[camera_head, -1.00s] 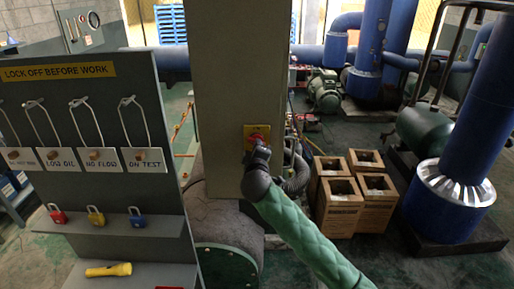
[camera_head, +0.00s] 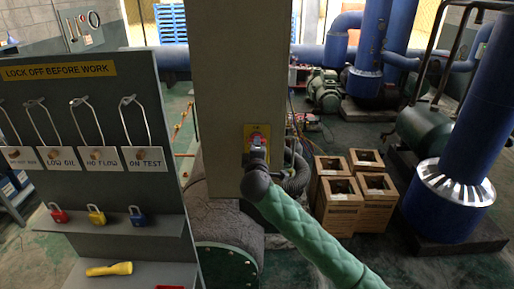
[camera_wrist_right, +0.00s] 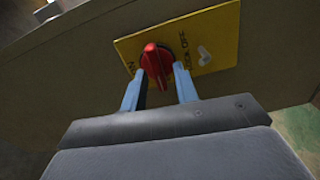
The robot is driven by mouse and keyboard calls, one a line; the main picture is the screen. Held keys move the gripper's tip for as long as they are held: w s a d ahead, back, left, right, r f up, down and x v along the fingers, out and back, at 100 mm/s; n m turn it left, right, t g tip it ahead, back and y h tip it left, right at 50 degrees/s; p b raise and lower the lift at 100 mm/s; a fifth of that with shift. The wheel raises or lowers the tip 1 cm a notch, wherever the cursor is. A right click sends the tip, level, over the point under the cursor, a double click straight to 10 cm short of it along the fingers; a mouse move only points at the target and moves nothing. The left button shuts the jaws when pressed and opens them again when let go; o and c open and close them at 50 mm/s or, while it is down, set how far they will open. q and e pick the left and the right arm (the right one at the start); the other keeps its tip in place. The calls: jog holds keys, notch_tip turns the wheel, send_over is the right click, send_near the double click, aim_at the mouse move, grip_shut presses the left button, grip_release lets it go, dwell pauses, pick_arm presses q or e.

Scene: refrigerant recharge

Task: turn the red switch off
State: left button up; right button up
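The red switch (camera_wrist_right: 155,64) is a rotary knob on a yellow plate (camera_wrist_right: 215,38) on the pillar's face. Dark lettering lies on the plate to both sides of the knob, and "OFF" is legible on the right. In the right wrist view my right gripper (camera_wrist_right: 160,84) has its two blue-grey fingers apart, one on each side of the knob's lower end. I cannot tell whether either finger touches it. In the head view my right gripper (camera_head: 257,147) covers much of the switch. My left gripper is out of view.
A grey lockout board (camera_head: 110,110) with tags, hooks and padlocks stands left of the pillar (camera_head: 238,65). A yellow flashlight (camera_head: 108,268) lies on its lower shelf. Wooden crates (camera_head: 338,197) stand on the floor to the right, near blue pipes (camera_head: 480,110).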

jog(key=shift+r, duration=0.1)
jog(key=s, duration=0.9)
dwell(0.6)
jog(key=shift+d, duration=0.1)
